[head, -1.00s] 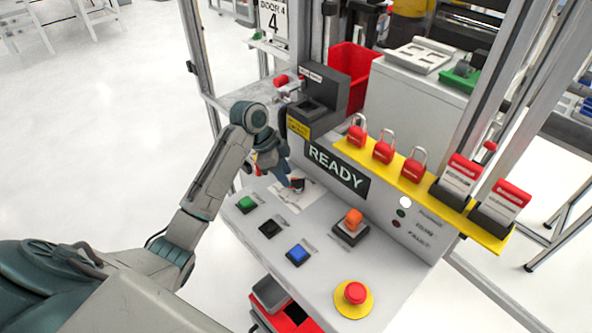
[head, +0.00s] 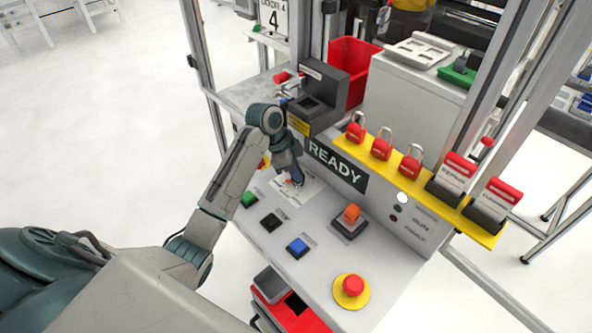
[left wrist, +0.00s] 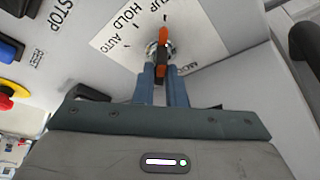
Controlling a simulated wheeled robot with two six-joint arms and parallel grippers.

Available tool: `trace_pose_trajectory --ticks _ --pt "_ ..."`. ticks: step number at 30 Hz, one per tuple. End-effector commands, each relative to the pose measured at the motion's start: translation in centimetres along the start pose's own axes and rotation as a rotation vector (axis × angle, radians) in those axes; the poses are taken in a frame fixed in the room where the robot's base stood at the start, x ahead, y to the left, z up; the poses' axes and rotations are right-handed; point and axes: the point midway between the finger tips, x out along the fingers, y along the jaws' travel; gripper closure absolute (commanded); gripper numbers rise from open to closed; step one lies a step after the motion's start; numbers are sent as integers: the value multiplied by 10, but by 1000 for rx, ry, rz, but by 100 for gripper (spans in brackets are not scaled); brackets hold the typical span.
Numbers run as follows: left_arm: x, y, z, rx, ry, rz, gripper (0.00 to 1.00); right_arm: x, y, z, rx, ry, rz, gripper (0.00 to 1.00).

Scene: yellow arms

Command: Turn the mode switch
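The mode switch (left wrist: 164,50) has an orange and black handle on a white label plate (left wrist: 117,38) with HOLD, AUTO and a partly cut-off word ending in UP. In the left wrist view its orange end points to the top of the picture. My left gripper (left wrist: 163,72) has its two blue-grey fingers on either side of the handle's black part, very close to it. Whether they press on it I cannot tell. In the head view my left gripper (head: 296,181) is at the plate and hides most of the switch. My right gripper is not in view.
The sloped panel also carries green (head: 249,199), black (head: 271,222) and blue (head: 297,247) buttons, an orange rocker (head: 351,214) and a red emergency stop (head: 352,286). A READY display (head: 336,166) stands behind the switch. A yellow rack (head: 432,189) holds red padlocks.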

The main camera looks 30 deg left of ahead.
Motion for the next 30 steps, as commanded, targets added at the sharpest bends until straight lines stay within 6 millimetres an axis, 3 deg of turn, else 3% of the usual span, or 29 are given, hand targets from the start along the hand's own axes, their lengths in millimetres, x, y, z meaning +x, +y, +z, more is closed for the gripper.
trace_pose_trajectory --ticks 11,30 --pt "-2 1 -1 -76 1 -32 100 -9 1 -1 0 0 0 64" --pt "0 3 -2 -539 3 -224 100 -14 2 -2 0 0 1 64"
